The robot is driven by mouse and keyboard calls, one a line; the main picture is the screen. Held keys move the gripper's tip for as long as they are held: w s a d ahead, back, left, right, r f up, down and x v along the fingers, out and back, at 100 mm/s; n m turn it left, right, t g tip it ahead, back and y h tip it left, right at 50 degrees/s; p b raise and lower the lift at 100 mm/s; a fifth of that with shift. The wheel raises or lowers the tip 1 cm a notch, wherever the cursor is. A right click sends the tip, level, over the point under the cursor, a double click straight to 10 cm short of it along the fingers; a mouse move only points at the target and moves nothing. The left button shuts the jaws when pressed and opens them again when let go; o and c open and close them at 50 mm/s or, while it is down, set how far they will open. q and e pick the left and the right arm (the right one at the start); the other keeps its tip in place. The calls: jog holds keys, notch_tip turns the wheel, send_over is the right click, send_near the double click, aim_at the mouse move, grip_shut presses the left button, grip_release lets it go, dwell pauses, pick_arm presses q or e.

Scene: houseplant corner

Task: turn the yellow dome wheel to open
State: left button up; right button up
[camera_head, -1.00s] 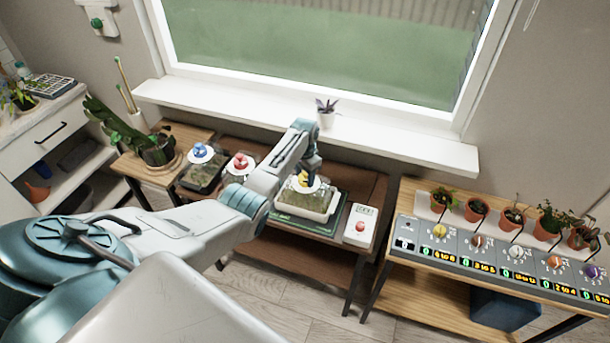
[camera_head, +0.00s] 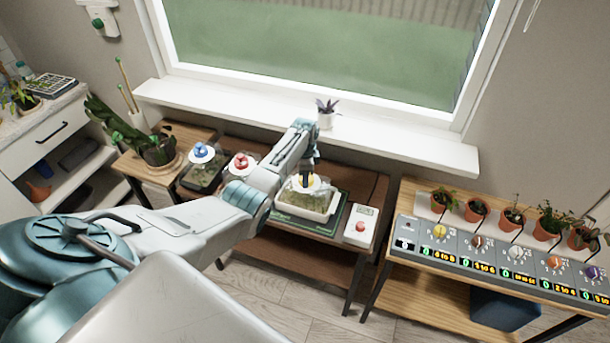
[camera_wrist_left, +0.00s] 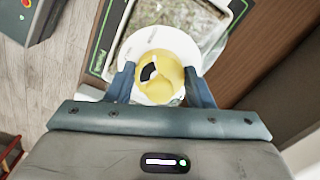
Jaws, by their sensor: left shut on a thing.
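The yellow dome wheel (camera_wrist_left: 162,72) sits on a round white plate (camera_wrist_left: 148,44) on top of a clear dome over a white tray. In the wrist view it has a dark mark on its left side. My left gripper (camera_wrist_left: 160,84) is shut on the yellow wheel, one finger on each side. In the head view my left gripper (camera_head: 307,177) comes down onto the wheel from above and hides most of it. The white tray (camera_head: 322,217) with green contents stands on a green mat. My right gripper is not in view.
Domes with a blue wheel (camera_head: 201,151) and a red wheel (camera_head: 240,161) stand to the left. A white box with a red button (camera_head: 361,226) is right of the tray. A knob panel (camera_head: 490,262) with potted plants stands farther right.

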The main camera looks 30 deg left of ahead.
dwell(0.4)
pick_arm(q)
jog(key=o, duration=1)
jog(key=shift+r, duration=0.15)
notch_tip(320, 180, up, 11)
jog(key=b, duration=0.2)
jog(key=shift+f+b, duration=0.2)
jog(key=shift+b, duration=0.1)
